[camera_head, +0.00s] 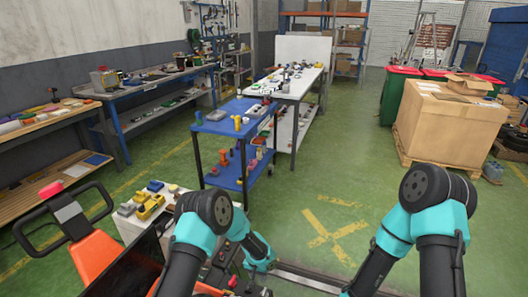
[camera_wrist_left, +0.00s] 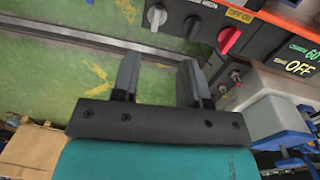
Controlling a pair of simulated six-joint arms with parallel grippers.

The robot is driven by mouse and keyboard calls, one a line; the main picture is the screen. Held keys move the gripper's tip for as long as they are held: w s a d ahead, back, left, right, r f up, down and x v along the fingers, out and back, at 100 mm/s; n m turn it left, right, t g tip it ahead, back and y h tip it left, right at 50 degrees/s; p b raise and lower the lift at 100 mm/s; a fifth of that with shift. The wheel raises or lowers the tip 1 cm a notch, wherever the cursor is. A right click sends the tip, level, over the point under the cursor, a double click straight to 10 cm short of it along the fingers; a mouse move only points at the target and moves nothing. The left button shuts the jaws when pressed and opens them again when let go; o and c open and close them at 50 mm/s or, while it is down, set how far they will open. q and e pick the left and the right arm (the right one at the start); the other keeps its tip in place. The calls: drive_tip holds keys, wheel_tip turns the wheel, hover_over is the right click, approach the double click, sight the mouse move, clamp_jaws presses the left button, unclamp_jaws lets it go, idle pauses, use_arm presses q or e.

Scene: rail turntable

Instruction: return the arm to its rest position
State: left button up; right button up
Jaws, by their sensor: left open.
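My left gripper (camera_wrist_left: 157,80) shows in the left wrist view with its two dark fingers apart and nothing between them. It hangs over the green floor beside a dark control panel (camera_wrist_left: 212,17), apart from the knobs as far as I can tell. In the head view my left arm (camera_head: 258,250) reaches down at the lower middle, and its fingertips are hard to make out there. My right arm (camera_head: 440,222) comes in at the lower right. Its gripper is out of the picture.
A blue cart (camera_head: 235,118) stands ahead. A large carton (camera_head: 450,125) stands on a pallet at right. Green floor between them is free.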

use_arm(q)
drive_tip(key=s+a+r+n+h, duration=0.1)
drive_tip(key=s+a+r+n, duration=0.1)
drive_tip(key=s+a, duration=0.8)
drive_tip(key=s+a+r+n+t+h, duration=0.1)
drive_tip(key=s+a+r, duration=0.4)
drive_tip(key=s+a, duration=0.5)
drive_tip(key=s+n+h, duration=0.1)
drive_tip(key=s+n, duration=0.1)
drive_tip(key=s, duration=0.5)
drive_tip(key=shift+s+r, duration=0.15)
drive_tip(key=shift+s, duration=0.05)
